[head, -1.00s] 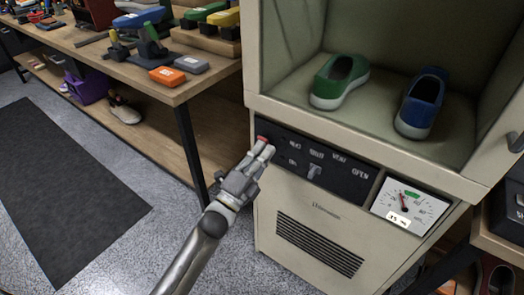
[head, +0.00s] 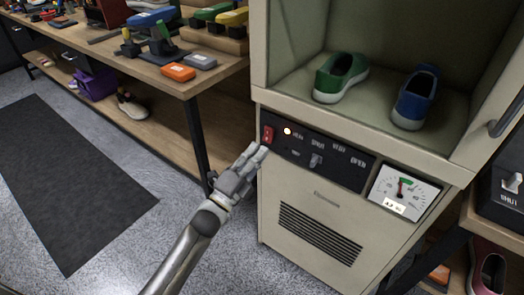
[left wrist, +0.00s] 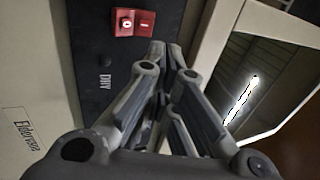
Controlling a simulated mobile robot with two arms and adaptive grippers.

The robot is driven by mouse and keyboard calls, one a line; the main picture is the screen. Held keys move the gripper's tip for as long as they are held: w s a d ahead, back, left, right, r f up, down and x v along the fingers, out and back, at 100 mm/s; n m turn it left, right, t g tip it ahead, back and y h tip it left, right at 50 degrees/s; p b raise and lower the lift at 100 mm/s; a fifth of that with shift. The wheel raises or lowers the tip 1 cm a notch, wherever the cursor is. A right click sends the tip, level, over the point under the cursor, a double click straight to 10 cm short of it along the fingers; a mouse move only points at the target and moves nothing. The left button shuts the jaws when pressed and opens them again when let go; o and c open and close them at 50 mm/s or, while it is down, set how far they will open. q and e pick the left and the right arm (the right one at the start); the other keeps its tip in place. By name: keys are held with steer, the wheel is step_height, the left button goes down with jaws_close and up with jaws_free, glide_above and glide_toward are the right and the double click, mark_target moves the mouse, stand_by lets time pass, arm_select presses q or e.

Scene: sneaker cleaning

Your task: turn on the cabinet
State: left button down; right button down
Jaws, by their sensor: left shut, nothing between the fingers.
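The cream cabinet (head: 300,215) stands with its upper compartment open to view. A green shoe (head: 341,77) and a blue shoe (head: 414,97) rest inside. Its black control panel (head: 345,175) has a red rocker switch (head: 268,135) at the left end, a glowing lamp (head: 287,131) beside it and a small lever (head: 316,160). The red switch also shows in the left wrist view (left wrist: 133,22). My left gripper (head: 258,152) is shut and empty, just below and left of the switch; contact does not show. My right gripper is not in view.
A dial gauge (head: 401,190) sits at the panel's right. A wooden workbench (head: 160,80) with several tools stands at the left, its leg near my arm. A dark mat (head: 65,180) lies on the floor. A dark box (head: 505,190) stands at the right.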

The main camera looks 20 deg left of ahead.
arm_select(q)
steer(key=s+a, duration=0.3)
steer(key=s, duration=0.4)
steer(key=shift+s+f, duration=0.25)
steer(key=shift+f, duration=0.05)
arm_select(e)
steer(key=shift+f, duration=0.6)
arm_select(q)
steer(key=shift+a+f, duration=0.1)
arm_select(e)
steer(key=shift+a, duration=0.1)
